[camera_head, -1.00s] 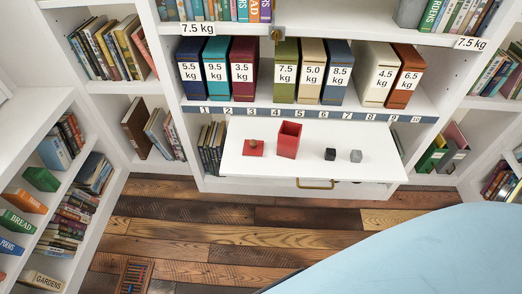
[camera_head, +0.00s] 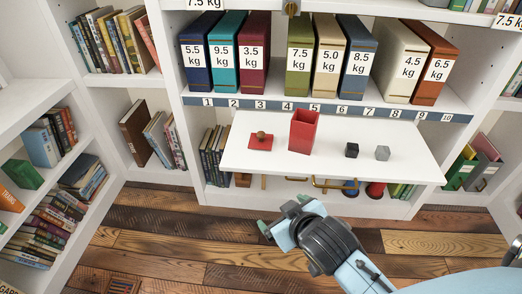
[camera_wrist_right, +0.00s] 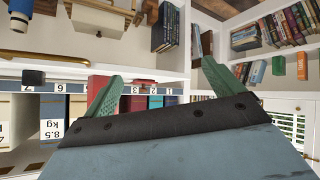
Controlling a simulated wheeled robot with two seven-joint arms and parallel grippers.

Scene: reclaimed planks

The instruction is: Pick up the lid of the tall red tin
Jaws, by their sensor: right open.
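The lid (camera_head: 260,143) is a flat red square with a brown knob. It lies on the white pull-out board, left of the tall red tin (camera_head: 303,133). The tin stands upright with its top open. My right gripper (camera_head: 281,213) is open and empty, in front of and below the board's front edge, apart from the lid. Its green fingers stand wide apart in the right wrist view (camera_wrist_right: 162,72), with nothing between them. My left gripper is not in view.
A black cube (camera_head: 351,150) and a grey cube (camera_head: 382,153) sit on the board (camera_head: 330,170), right of the tin. Weight-labelled binders (camera_head: 299,55) stand on the shelf behind, above a numbered strip (camera_head: 290,109). A brass handle (camera_head: 333,183) shows under the board.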

